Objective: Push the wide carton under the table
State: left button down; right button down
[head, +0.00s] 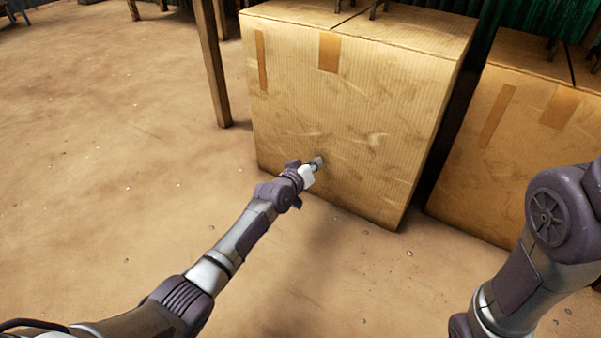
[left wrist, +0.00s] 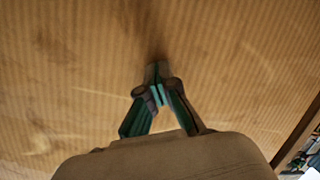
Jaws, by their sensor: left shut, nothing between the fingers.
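The wide carton (head: 350,115) is a large brown cardboard box with tape strips, standing upright on the ground in the middle of the head view. My left gripper (head: 317,162) is at the lower middle of its front face, fingers shut and empty. In the left wrist view the carton's ribbed face (left wrist: 70,60) fills most of the picture, and the shut fingertips (left wrist: 158,72) point at it, touching or very close; I cannot tell which. My right arm shows at the right edge of the head view, but its gripper is out of sight. The table's top is not in view.
A second carton (head: 530,130) stands to the right, with a narrow dark gap between the two. A wooden post (head: 212,65) stands just left of the wide carton. Green corrugated sheeting (head: 540,14) is behind. The sandy ground at left and in front is clear.

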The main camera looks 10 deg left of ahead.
pick_arm(q)
jog(key=s+a+p, duration=0.2)
jog(key=s+p, duration=0.3)
jog(key=shift+s, duration=0.35)
jog(key=shift+s, duration=0.1)
